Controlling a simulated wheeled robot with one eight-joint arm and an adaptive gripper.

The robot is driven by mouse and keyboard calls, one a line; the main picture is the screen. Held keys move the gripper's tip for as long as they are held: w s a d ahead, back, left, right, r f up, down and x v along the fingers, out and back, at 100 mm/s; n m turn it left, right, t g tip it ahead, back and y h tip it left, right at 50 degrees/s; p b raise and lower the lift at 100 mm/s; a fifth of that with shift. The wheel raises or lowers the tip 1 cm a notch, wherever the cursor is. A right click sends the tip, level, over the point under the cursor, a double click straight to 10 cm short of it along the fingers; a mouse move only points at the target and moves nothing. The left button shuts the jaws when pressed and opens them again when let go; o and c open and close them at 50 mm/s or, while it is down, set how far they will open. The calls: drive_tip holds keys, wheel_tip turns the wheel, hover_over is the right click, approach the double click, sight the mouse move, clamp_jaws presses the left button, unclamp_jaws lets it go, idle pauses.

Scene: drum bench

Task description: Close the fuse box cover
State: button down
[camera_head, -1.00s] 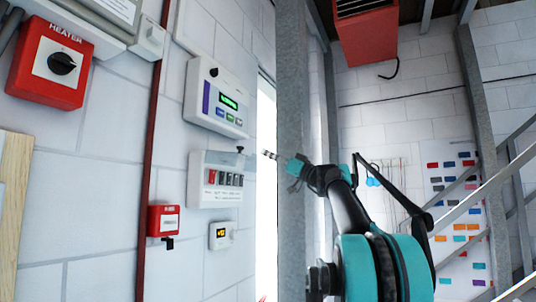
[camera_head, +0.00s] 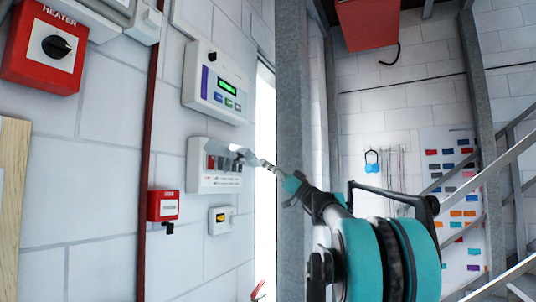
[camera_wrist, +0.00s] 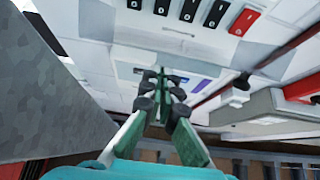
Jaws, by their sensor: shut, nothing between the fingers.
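The fuse box (camera_head: 212,184) is a white wall unit with a row of red and dark switches, in the middle of the head view. Its switches are exposed, so the cover is not over them. A pale grey flap (camera_head: 222,148) at its upper edge may be the cover; I cannot tell its angle. My gripper (camera_head: 248,157) is shut and empty, in front of the box's upper right; contact is unclear. In the wrist view my gripper (camera_wrist: 160,78) points ahead with fingers together, and the fuse box (camera_wrist: 150,22) shows at the top.
A white panel with a green display (camera_head: 213,88) hangs above the fuse box. A small white unit (camera_head: 221,220) and a red box (camera_head: 162,205) are below. A red heater switch (camera_head: 46,47) is at upper left. A grey post (camera_head: 292,90) stands right of the doorway.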

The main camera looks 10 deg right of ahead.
drive_tip(key=w+a+f+t+y, duration=0.1)
drive_tip(key=w+a+f, duration=0.4)
drive_tip(key=f, duration=0.5)
drive_tip(key=shift+w+a+f, duration=0.2)
drive_tip(key=shift+a, duration=1.05)
drive_tip(key=shift+w+a, duration=0.15)
